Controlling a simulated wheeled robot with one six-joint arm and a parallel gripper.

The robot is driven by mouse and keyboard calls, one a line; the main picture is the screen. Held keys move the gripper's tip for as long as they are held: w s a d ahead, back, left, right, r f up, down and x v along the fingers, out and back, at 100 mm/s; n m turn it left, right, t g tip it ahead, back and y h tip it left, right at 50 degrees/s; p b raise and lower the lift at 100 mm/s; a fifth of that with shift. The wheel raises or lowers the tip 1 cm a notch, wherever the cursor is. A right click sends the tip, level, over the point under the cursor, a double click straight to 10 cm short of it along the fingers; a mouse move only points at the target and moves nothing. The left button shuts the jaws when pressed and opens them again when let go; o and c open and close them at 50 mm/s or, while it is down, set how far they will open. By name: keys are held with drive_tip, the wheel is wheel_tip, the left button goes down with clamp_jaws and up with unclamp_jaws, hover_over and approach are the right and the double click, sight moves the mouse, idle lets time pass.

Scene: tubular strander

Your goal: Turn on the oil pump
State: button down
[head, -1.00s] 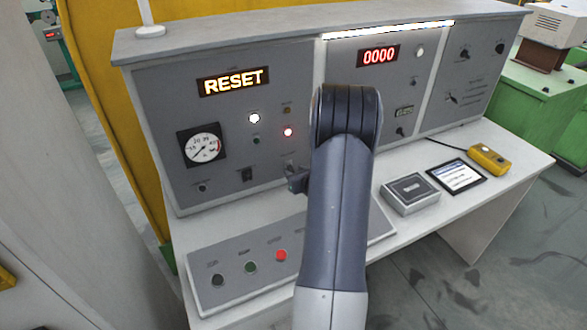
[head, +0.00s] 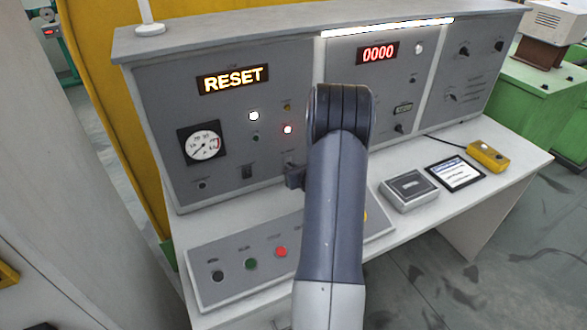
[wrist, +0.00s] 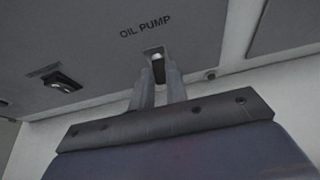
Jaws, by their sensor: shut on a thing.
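The oil pump switch (wrist: 155,56) shows in the wrist view as a small light-tipped lever on the grey panel, just below the printed words "OIL PUMP". My gripper (wrist: 158,72) is shut on this switch, its two narrow fingers reaching up to it from below. The fingers hide the lower part of the switch, and I cannot tell its position. In the head view my gripper (head: 291,174) is at the lower part of the left panel (head: 165,105), partly behind my arm. The switch cannot be made out there.
A second black switch (wrist: 62,81) sits left of my gripper. Below is a button box (head: 225,292). A grey box (head: 409,190) and a tablet (head: 456,174) lie on the desk.

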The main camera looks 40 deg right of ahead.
drive_tip(key=r+g+p, duration=0.1)
drive_tip(key=g+p, duration=0.1)
drive_tip(key=p, duration=0.2)
drive_tip(key=g+p, duration=0.1)
drive_tip(key=p, duration=0.3)
drive_tip(key=shift+w+r+g+y, duration=0.2)
drive_tip(key=shift+r+g+y, duration=0.15)
drive_tip(key=shift+g+y, duration=0.05)
drive_tip(key=shift+f, duration=0.1)
drive_tip(key=c, duration=1.4)
unclamp_jaws()
drive_tip(key=v, duration=1.1)
drive_tip(key=shift+b, duration=0.35)
